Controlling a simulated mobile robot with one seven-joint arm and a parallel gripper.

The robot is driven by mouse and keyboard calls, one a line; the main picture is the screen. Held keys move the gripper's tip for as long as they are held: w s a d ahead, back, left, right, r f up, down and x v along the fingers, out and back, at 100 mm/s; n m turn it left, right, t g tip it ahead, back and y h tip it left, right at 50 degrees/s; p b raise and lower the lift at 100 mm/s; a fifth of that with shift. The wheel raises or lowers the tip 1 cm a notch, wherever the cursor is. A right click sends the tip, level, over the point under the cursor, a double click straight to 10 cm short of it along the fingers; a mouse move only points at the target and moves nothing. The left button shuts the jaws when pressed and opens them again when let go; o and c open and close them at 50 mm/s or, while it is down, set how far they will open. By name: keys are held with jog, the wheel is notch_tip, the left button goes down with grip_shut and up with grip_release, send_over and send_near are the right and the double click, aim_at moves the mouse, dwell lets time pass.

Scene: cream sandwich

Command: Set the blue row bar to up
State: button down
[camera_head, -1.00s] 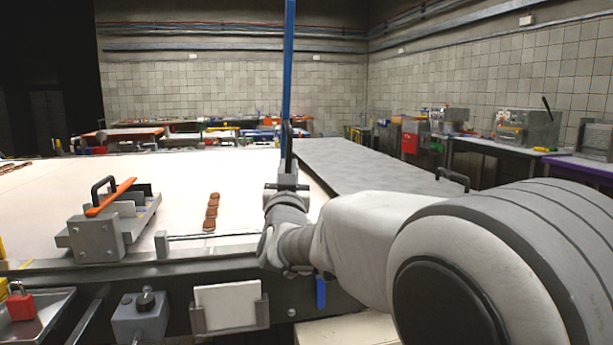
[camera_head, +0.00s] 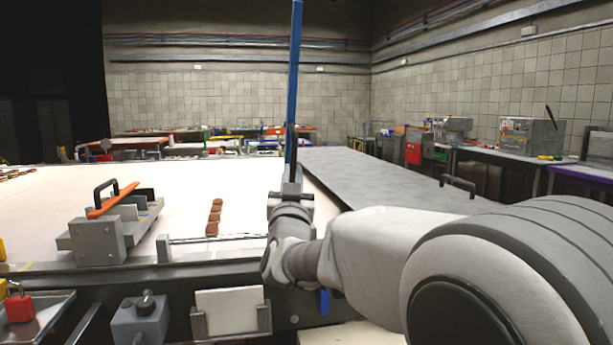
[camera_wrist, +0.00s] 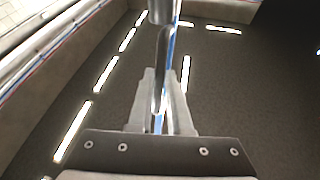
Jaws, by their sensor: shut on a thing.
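The blue row bar (camera_head: 295,80) stands nearly upright near the middle of the head view, leaning very slightly right at its top. A dark handle (camera_head: 290,150) shows on its lower part. My gripper (camera_head: 291,182) is at the bar's lower part, shut on the handle. In the wrist view my gripper (camera_wrist: 160,112) points upward, its fingers on either side of a grey handle rod (camera_wrist: 162,70). A thin blue strip of the bar (camera_wrist: 171,42) shows behind the rod. The bar's foot is hidden by my gripper and arm.
An orange bar (camera_head: 112,200) lies low on a grey bracket at the left. Brown pieces (camera_head: 214,216) sit on the white table surface (camera_head: 80,195). A grey panel (camera_head: 390,180) with a black handle (camera_head: 458,185) lies right of the bar. A red padlock (camera_head: 19,306) is at lower left.

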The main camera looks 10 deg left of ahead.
jog(key=c, duration=0.8)
grip_release()
jog(key=shift+h, duration=0.3)
jog(key=shift+c, duration=0.2)
jog(key=shift+s, duration=0.1)
jog(key=p+v, duration=0.1)
jog(key=v, duration=1.6)
jog(key=shift+s+d+p, duration=0.15)
jog(key=shift+d+p, duration=0.05)
jog(key=shift+p, duration=0.2)
jog(key=shift+d+f, duration=0.1)
